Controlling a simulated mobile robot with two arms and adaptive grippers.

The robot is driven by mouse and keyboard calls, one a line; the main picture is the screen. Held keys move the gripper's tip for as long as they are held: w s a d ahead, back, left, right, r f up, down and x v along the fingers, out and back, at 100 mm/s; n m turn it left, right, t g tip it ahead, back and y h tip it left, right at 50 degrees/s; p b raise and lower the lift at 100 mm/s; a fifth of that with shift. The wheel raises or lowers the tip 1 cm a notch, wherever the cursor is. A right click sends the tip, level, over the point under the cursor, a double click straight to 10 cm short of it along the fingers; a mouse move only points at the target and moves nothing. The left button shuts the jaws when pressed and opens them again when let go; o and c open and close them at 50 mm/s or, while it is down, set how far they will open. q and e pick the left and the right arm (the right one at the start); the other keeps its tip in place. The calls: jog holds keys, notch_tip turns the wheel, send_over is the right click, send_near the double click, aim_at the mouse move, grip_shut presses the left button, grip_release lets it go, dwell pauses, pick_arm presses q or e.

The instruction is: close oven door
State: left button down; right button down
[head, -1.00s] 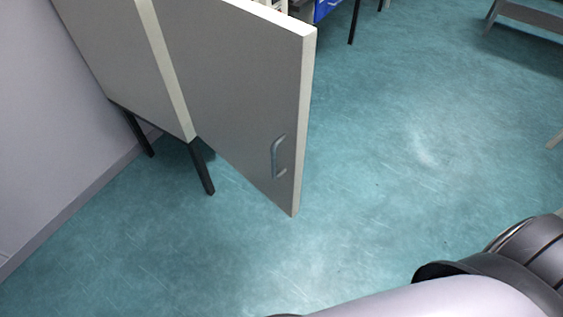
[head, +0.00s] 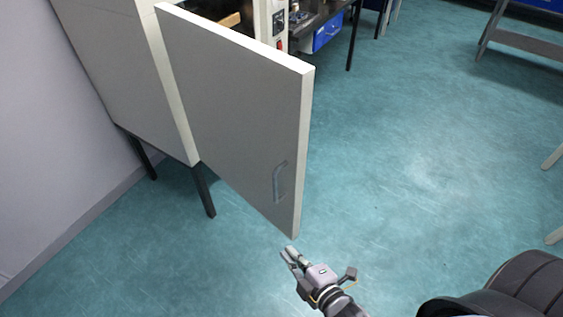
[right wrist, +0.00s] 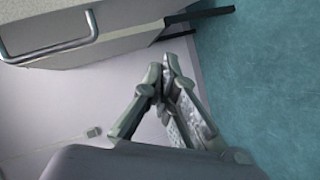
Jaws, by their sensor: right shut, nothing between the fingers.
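The oven door (head: 238,110) is a large pale grey panel. It stands wide open, swung out from the oven body (head: 110,75) at the left of the head view. Its metal handle (head: 280,182) is near the door's lower free end. In the right wrist view the handle (right wrist: 48,50) is at the upper left, on the door (right wrist: 120,35). My right gripper (head: 288,252) is shut and empty, just below the door's lower corner in the head view and apart from the handle. It also shows shut in the right wrist view (right wrist: 165,68). My left gripper is not in view.
Behind the door are a bench with a blue box (head: 327,33) and a control panel (head: 279,25). A grey rack (head: 520,38) stands at the top right. A pale wall (head: 40,120) is at the left.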

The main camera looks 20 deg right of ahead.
aim_at(282, 167)
notch_tip(282, 167, up, 20)
jog(key=n+t, duration=0.4)
jog(key=shift+y, duration=0.4)
jog(key=w+p, duration=0.1)
jog(key=w, duration=0.3)
jog(key=w+p, duration=0.1)
jog(key=w, duration=0.2)
jog(key=w+p, duration=0.2)
jog(key=w, duration=0.2)
jog(key=shift+w+d+r, duration=0.1)
jog(key=shift+w+d, duration=0.2)
jog(key=shift+w, duration=0.05)
jog(key=shift+w+d, duration=0.15)
jog(key=shift+d, duration=0.25)
jog(key=shift+d, duration=0.1)
